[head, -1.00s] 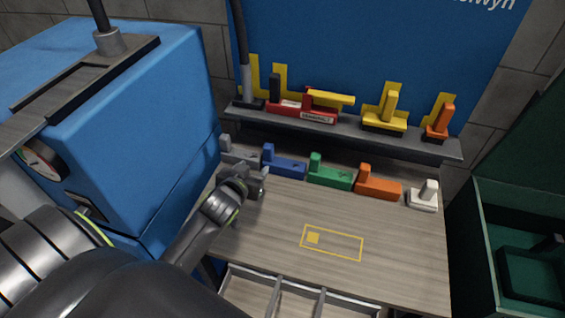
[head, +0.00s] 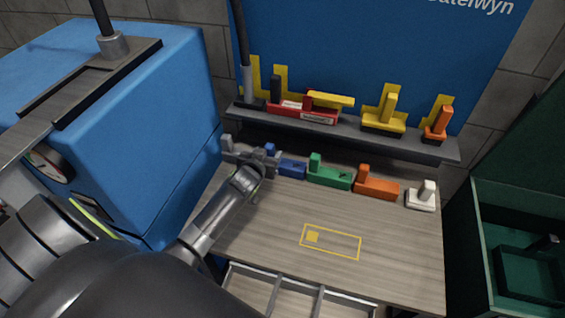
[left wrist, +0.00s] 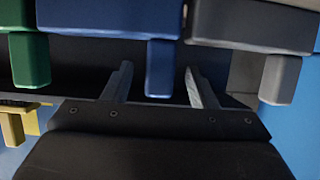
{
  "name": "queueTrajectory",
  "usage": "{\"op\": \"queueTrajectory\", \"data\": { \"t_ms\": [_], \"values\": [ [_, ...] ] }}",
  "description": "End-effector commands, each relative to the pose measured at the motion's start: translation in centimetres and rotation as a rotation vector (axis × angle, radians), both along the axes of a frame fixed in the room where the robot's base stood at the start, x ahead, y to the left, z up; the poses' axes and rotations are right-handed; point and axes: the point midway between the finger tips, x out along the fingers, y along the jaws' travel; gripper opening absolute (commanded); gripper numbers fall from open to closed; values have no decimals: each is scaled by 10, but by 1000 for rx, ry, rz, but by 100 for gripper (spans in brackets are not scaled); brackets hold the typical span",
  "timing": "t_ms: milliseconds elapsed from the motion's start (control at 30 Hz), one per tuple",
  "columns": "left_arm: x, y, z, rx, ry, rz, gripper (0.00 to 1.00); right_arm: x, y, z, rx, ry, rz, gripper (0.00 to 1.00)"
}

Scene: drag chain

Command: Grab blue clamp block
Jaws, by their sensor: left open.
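The blue clamp block (head: 291,169) stands on the back part of the wooden table, between a grey block on its left and a green block on its right. My left gripper (head: 262,158) is open at its left end and partly covers it. In the left wrist view the blue block (left wrist: 161,65) has its upright post between the two open fingers (left wrist: 160,85), with a gap visible on both sides. I cannot tell whether the fingers are level with the post in depth. My right gripper is not in view.
The grey block (head: 229,146) and the green block (head: 330,177) stand close on either side. An orange block (head: 377,188) and a white block (head: 423,197) continue the row. A shelf (head: 420,148) with tools runs behind. The table front (head: 400,240) is clear.

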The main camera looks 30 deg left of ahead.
Motion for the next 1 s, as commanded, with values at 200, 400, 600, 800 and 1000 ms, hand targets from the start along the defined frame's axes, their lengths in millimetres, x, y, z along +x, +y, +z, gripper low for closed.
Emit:
{"op": "queueTrajectory", "data": {
  "t_ms": [200,400,600,800,1000],
  "values": [
    [18,4,-7,0,-1,0,53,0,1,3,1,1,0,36],
    [20,5,-9,0,0,0,53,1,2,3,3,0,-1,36],
    [20,5,-9,0,0,0,45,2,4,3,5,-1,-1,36],
    [20,5,-9,0,0,0,19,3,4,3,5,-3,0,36],
    [20,5,-7,-1,-3,-1,0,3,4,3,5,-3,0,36]
  ]
}}
